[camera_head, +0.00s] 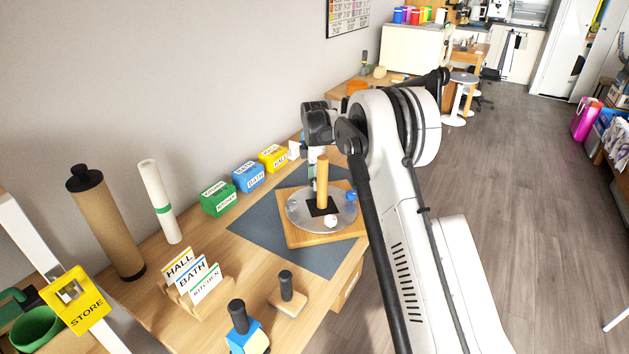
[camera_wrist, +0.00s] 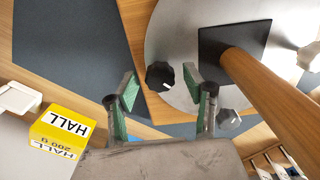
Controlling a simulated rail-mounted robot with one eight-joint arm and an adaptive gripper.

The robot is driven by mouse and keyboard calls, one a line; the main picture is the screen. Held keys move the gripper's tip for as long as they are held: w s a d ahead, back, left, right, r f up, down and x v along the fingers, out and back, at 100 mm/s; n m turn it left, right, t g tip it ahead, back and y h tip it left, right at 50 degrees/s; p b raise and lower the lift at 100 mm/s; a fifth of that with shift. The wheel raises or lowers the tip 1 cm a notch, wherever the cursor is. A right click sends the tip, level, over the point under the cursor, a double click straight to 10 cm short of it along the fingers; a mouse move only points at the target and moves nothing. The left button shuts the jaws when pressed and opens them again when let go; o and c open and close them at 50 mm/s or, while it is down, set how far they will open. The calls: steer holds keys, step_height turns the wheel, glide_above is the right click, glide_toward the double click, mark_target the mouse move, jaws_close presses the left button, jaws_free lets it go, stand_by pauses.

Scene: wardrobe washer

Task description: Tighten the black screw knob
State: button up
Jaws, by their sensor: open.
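In the wrist view, the black screw knob (camera_wrist: 160,76) has a fluted edge and a white pointer mark. It sits at the rim of a round grey metal disc (camera_wrist: 185,25) on a wooden board. My gripper (camera_wrist: 160,88) has two fingers with green pads, open and apart, and the knob appears in the gap between their tips. I cannot tell the height gap, and no contact is clear. In the head view, the disc (camera_head: 301,210) lies on the board (camera_head: 300,238); the black knob cannot be made out behind the post and my wrist.
A wooden post (camera_wrist: 275,85) rises from a black square plate (camera_wrist: 232,42) on the disc, close to my right finger. A white knob (camera_head: 330,220) and a blue knob (camera_head: 351,196) sit at the disc's edge. A yellow HALL box (camera_wrist: 62,130) stands left of my gripper.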

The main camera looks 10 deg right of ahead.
steer(key=c, duration=1.2)
steer(key=shift+o, duration=0.2)
steer(key=shift+m, duration=0.3)
steer(key=m+b, duration=0.1)
steer(key=m, duration=0.3)
steer(key=shift+m, duration=2.1)
steer(key=o, duration=1.2)
steer(key=shift+c, duration=0.2)
